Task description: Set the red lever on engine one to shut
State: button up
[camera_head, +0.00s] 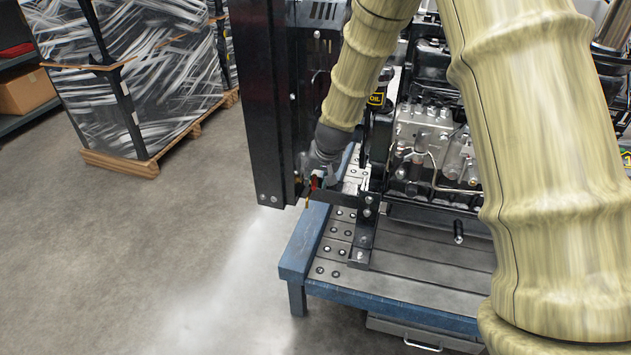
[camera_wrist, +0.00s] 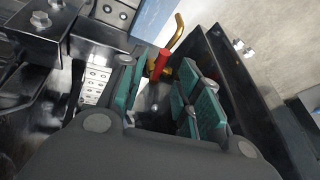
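The red lever (camera_wrist: 163,60) shows in the wrist view, with a curved brass-coloured piece (camera_wrist: 177,35) next to it. My gripper (camera_wrist: 161,75) is open, its teal-padded fingers apart on either side of the lever's line. The lever is at or just beyond the fingertips; I cannot tell whether either finger touches it. In the head view, a small red bit of the lever (camera_head: 314,183) shows just below my gripper (camera_head: 322,168), beside the black frame. Most of the lever is hidden there. The engine (camera_head: 432,135) stands behind, partly hidden by my arm.
A black upright panel (camera_head: 270,110) stands close left of my gripper. A black bracket (camera_head: 362,235) and the blue-edged stand (camera_head: 300,250) lie below. A wrapped pallet load (camera_head: 130,75) stands at the back left. The floor at left is clear.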

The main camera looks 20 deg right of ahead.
aim_at(314, 182)
jog(key=shift+x, duration=1.25)
grip_shut()
